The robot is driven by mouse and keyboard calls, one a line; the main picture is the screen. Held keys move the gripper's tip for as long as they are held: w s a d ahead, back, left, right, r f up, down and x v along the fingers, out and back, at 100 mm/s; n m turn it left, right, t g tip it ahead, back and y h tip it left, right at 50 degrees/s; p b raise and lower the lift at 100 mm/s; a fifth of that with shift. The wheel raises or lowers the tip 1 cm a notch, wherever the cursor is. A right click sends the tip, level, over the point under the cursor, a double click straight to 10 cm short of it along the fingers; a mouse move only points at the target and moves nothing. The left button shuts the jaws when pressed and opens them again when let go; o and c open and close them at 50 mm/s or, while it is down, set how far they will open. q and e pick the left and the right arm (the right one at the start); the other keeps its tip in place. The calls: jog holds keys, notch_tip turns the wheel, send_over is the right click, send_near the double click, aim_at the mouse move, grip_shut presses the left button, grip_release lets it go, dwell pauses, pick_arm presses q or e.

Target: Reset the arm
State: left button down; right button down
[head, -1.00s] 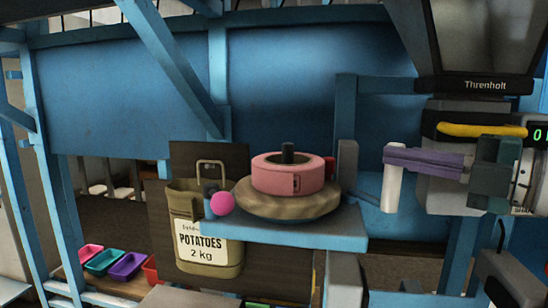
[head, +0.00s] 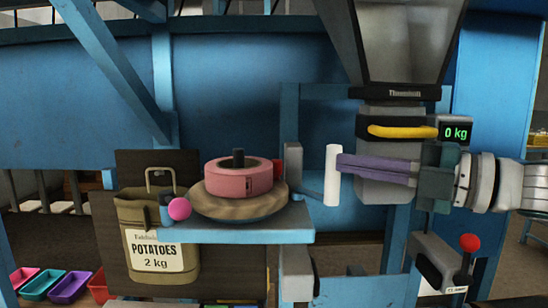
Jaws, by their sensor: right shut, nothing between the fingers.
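My right gripper (head: 344,165) comes in from the right, with purple fingers pointing left. The fingers are shut together and hold nothing. They are level, in front of the grey weighing machine (head: 380,190) and below its yellow handle (head: 402,131). The fingertips are just right of an upright white cylinder (head: 332,175); I cannot tell whether they touch it. My right arm (head: 490,182) reaches out to the right edge. My left gripper is not in view.
A blue shelf (head: 240,237) carries a pink reel (head: 238,180) on a tan round cushion. An olive potato sack (head: 160,250) hangs left of it. Coloured trays (head: 70,286) are at lower left. A red-knobbed lever (head: 469,243) stands below my arm. The scale display (head: 457,133) reads 0 kg.

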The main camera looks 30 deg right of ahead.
jog(key=w+d+p+v, duration=0.1)
jog(key=p+v, duration=0.1)
jog(key=v, duration=0.3)
jog(key=s+a+f+m+g+h, duration=0.25)
jog(key=f+m+h, duration=0.25)
jog(key=f+m, duration=0.25)
jog(key=s+a+f+m+g+h, duration=0.1)
jog(key=s+a+f+m+h, duration=0.2)
jog(key=f+m, duration=0.4)
jog(key=s+a+f+m+g, duration=0.2)
jog(key=s+a+m+g, duration=0.7)
jog(key=s, duration=0.5)
notch_tip(320, 180, up, 27)
jog(key=a+n+p, duration=0.1)
jog(key=n+p, duration=0.1)
jog(key=p, duration=2.5)
jog(key=shift+s+a, duration=0.25)
jog(key=shift+s, duration=0.05)
jog(key=shift+f, duration=0.1)
